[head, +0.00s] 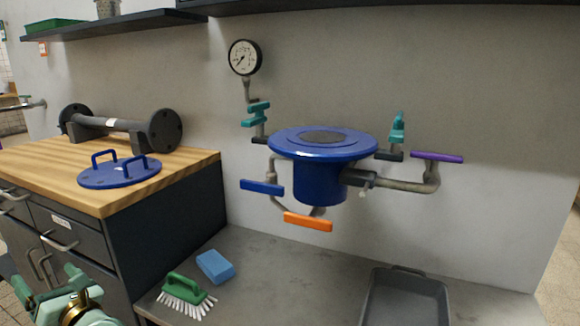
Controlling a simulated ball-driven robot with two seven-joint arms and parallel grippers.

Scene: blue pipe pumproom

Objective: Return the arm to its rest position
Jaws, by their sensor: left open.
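My left gripper (50,290), mint green with a brass-coloured ring, shows at the bottom left corner of the head view. It is open, and I see nothing between its fingers. It is in front of the wooden-topped workbench (75,199), low by the drawers and cabinet doors, and apart from the objects on the bench top. Most of the left arm is cut off by the frame edge. My right gripper is not in view.
A blue flanged vessel (320,186) with pipes and coloured valve handles stands out from the wall. A green brush (186,290), blue sponge (215,266) and grey tray (405,292) lie on the grey counter (300,270). A blue lid (120,175) and dark pipe spool (122,126) are on the workbench.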

